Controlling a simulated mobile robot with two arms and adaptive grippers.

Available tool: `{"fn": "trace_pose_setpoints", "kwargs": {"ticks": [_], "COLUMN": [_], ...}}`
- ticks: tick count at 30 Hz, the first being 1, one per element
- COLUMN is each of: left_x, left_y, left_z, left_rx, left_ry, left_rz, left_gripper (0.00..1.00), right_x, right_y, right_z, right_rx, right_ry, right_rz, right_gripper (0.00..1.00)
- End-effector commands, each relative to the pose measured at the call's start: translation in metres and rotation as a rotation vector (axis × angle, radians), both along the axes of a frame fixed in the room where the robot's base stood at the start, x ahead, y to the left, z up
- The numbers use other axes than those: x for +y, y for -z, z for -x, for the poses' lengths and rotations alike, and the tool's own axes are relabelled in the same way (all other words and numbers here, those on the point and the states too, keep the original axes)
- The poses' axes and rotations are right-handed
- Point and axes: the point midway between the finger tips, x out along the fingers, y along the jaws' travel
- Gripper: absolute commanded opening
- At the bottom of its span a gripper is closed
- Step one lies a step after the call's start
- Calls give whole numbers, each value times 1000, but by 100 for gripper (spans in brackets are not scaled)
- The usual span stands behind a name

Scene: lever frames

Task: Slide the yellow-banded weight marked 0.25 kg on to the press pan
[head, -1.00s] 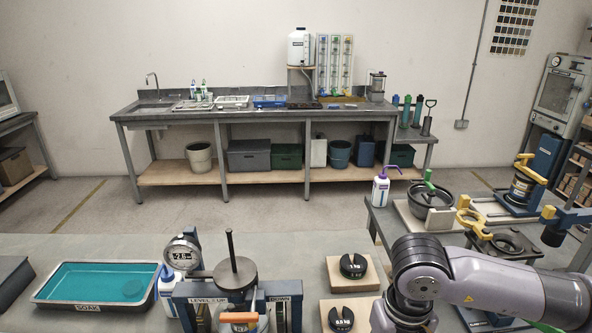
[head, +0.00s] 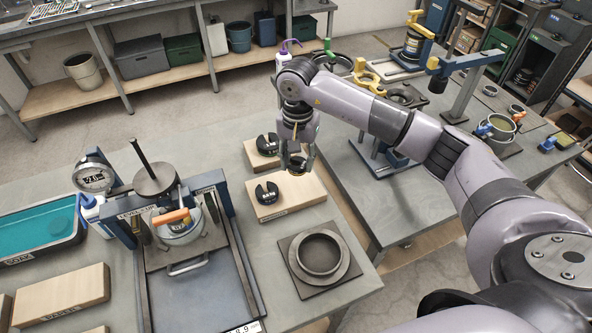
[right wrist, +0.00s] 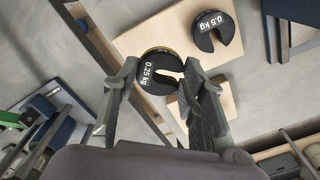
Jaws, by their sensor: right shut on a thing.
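My right gripper (head: 297,163) is shut on the small black slotted weight (head: 298,166) above the wooden weight blocks. In the right wrist view, this weight (right wrist: 160,68) reads 0.25 kg, shows a yellow rim, and sits between my right fingertips (right wrist: 160,88). The press pan (head: 155,179) is a dark round plate with an upright rod, at the left of the head view on the press. The pan carries no weight that I can see. My left gripper is not in view.
A slotted weight (head: 266,192) marked 0.5 kg in the right wrist view lies on the near wooden block (head: 300,195). Another slotted weight (head: 267,144) lies behind it. A dark ring (head: 320,252) sits in front. The dial gauge (head: 93,177) stands left of the pan.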

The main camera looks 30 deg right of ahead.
Motion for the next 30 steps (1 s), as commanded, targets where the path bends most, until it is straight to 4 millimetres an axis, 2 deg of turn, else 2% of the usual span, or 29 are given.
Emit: {"fn": "trace_pose_setpoints", "kwargs": {"ticks": [3, 8, 17, 30], "left_x": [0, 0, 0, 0], "left_y": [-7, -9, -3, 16], "left_z": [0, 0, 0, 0], "left_rx": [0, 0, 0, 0], "left_ry": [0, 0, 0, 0], "left_rz": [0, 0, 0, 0], "left_gripper": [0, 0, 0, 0], "right_x": [-14, -25, -26, -26], "right_y": [12, 23, 37, 77], "right_z": [-10, -16, -17, -17], "right_rx": [3, 0, -1, -1], "right_ry": [110, 192, 204, 202], "right_rz": [-3, -1, -2, -2], "right_gripper": [11, 11, 11, 11]}}
